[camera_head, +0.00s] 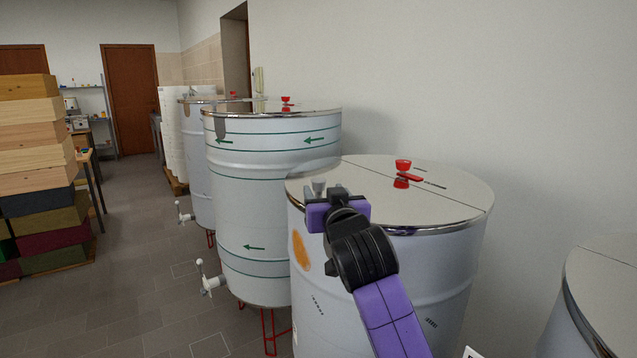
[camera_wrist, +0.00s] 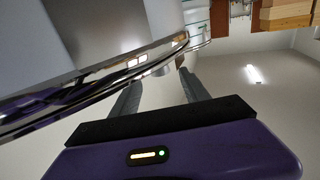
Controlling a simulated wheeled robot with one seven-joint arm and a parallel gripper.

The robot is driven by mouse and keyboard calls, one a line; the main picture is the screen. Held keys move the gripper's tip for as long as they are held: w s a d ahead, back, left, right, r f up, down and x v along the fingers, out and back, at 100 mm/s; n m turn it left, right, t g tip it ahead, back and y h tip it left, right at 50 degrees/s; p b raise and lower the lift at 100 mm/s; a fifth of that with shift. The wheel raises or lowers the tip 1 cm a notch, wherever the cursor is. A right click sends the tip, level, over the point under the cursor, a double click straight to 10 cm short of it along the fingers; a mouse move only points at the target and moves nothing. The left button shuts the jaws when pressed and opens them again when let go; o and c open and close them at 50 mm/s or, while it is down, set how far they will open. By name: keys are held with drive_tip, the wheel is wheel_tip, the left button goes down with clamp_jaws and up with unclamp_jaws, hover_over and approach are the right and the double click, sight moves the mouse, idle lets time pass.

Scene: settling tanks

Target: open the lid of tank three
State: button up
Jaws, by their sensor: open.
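A large metal tank (camera_head: 455,265) stands right of centre in the head view, its flat pale lid (camera_head: 370,178) down and crossed by a seam. A red knob (camera_head: 403,174) sits on the lid. A small grey piece (camera_head: 319,186) shows at the lid's near left edge, partly behind my fingers. My gripper (camera_head: 325,193) is open at that edge; I cannot tell whether it touches. In the wrist view, my two fingers (camera_wrist: 160,82) are apart, with the shiny rim (camera_wrist: 90,88) running toward them. I see no number telling which tank is three.
A tank with green arrows (camera_head: 270,210) stands to the left, with another tank (camera_head: 197,160) behind it. Part of a further tank (camera_head: 600,300) is at the lower right. Stacked wooden boxes (camera_head: 35,140) stand far left. The tiled floor (camera_head: 150,275) between is clear.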

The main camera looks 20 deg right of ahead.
sight(320, 185)
drive_tip(key=shift+w+d+p, duration=0.15)
drive_tip(key=shift+w+p, duration=0.1)
drive_tip(key=shift+w, duration=1.45)
drive_tip(key=shift+w+d+p, duration=0.1)
drive_tip(key=shift+w+p, duration=0.15)
drive_tip(key=shift+w, duration=1.45)
drive_tip(key=shift+c, duration=0.2)
clamp_jaws()
